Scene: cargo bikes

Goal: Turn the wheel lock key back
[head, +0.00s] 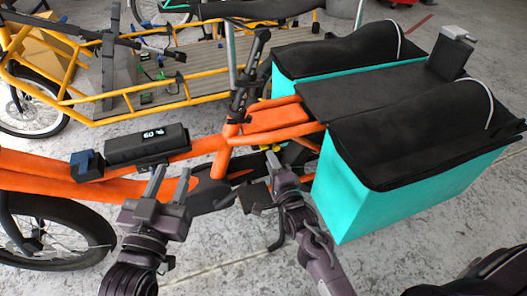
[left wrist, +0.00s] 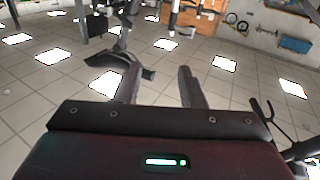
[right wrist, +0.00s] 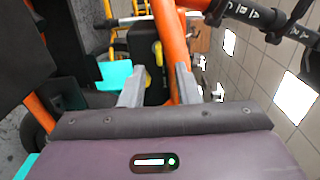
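In the right wrist view, a yellow key-like piece (right wrist: 158,54) shows against a black box-shaped housing (right wrist: 141,42) beside the orange bike frame (right wrist: 168,30). I cannot tell whether it is turned. My right gripper (right wrist: 157,78) is open, with its two fingers apart and pointing toward the housing; contact cannot be told. In the head view my right gripper (head: 262,175) is low beside the orange bike, and a bit of yellow (head: 291,152) shows behind it. My left gripper (head: 170,178) is open and empty in front of the orange frame; its fingers also show apart in the left wrist view (left wrist: 158,80).
Teal panniers with black covers (head: 355,195) hang on the orange bike's rear, close to my right arm. A black battery pack (head: 147,145) sits on its frame. A yellow cargo bike (head: 70,95) stands behind. Concrete floor (head: 230,275) is free in front.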

